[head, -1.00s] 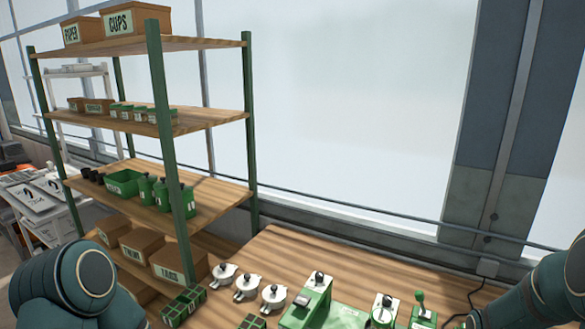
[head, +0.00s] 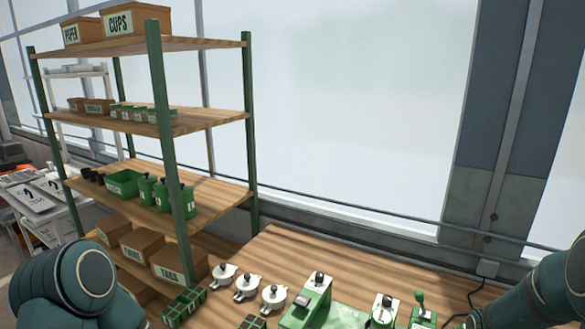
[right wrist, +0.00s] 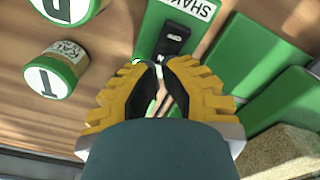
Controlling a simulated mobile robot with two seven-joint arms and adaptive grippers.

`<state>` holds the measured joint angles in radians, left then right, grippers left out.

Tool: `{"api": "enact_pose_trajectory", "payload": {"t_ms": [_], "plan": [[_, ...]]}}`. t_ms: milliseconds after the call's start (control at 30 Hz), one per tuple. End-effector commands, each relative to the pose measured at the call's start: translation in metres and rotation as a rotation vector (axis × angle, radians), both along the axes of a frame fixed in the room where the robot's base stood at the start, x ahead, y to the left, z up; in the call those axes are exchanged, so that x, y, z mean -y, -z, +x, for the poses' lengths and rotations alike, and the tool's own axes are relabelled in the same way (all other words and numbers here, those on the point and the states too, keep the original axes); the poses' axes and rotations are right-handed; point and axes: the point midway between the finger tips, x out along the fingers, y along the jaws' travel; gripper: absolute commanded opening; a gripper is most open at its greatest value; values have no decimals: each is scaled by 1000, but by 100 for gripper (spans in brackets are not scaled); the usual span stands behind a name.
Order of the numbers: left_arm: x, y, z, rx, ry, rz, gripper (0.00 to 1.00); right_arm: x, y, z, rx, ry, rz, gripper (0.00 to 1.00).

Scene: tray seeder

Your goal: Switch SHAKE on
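In the right wrist view a green block carries a white label reading SHAKE (right wrist: 190,8), cut off by the top edge. Below the label is a black rocker switch (right wrist: 174,40) with small white marks. My right gripper (right wrist: 162,66) has yellow fingers with dark pads. I cannot tell whether the tips touch the switch. My left gripper is outside the views; only arm parts show in the head view.
Green blocks (right wrist: 262,62) lie to the right, near a tan, rough block (right wrist: 280,152). In the head view, white lidded pots (head: 222,274) and a green machine (head: 312,298) stand on the wooden bench (head: 300,255), beside a shelf (head: 205,195).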

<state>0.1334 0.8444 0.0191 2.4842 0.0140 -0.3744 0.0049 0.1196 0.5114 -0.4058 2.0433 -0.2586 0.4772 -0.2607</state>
Motion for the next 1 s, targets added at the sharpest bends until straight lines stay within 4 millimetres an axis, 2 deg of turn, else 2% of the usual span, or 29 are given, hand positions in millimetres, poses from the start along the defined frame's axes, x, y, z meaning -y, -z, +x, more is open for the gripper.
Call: {"api": "enact_pose_trajectory", "payload": {"t_ms": [33,700,1000], "plan": [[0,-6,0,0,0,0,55,0,-7,0,1,0,0,0],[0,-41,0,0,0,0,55,0,-55,0,1,0,0,0],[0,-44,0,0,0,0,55,0,-59,0,0,0,0,0]]}}
